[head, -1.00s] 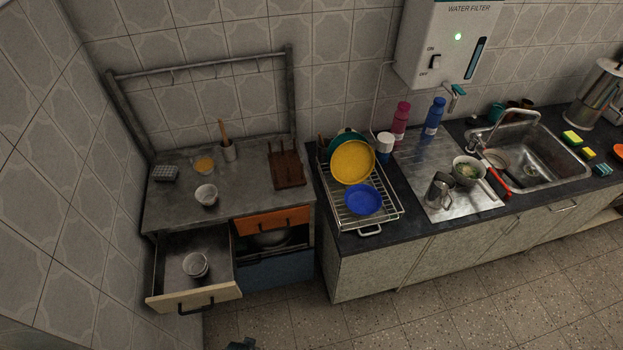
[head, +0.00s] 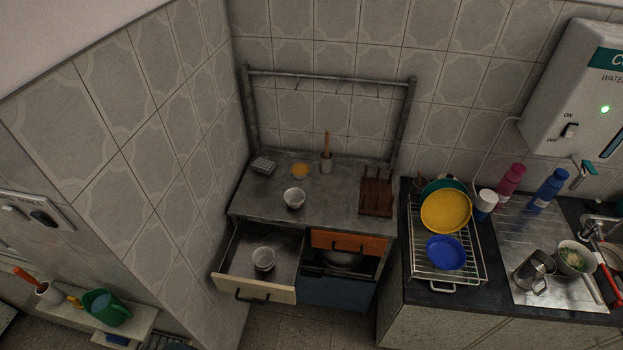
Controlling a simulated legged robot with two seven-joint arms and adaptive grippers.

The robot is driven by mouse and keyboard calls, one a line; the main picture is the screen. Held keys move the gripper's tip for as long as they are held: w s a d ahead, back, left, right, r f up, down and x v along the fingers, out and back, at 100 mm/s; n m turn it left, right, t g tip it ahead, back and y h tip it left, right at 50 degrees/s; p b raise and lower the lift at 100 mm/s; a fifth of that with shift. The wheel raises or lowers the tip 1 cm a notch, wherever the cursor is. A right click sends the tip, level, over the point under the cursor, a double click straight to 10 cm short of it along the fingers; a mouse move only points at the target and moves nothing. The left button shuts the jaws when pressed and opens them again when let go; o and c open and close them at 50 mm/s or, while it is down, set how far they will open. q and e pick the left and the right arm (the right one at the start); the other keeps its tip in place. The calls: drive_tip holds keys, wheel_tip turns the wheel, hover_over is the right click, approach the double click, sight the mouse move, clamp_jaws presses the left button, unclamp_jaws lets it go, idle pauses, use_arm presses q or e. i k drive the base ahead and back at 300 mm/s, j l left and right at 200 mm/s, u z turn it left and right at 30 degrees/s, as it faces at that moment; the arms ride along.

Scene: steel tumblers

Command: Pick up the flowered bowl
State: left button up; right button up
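A small whitish bowl (head: 294,199) stands upright on the grey metal top of the cabinet. Another small whitish bowl, or a stack of them, (head: 263,259) sits inside the open drawer (head: 254,290) below it. A further bowl (head: 575,259) with something green in it stands on the steel drainboard at the right. The pictures are too small to tell which bowl has flowers. Neither of my grippers is in view.
The drawer sticks out at the front left of the cabinet (head: 335,205). A dish rack (head: 470,265) holds plates. A tiled wall (head: 195,190) borders the left.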

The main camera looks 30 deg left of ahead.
sight(294, 197)
drive_tip(key=u, duration=1.45)
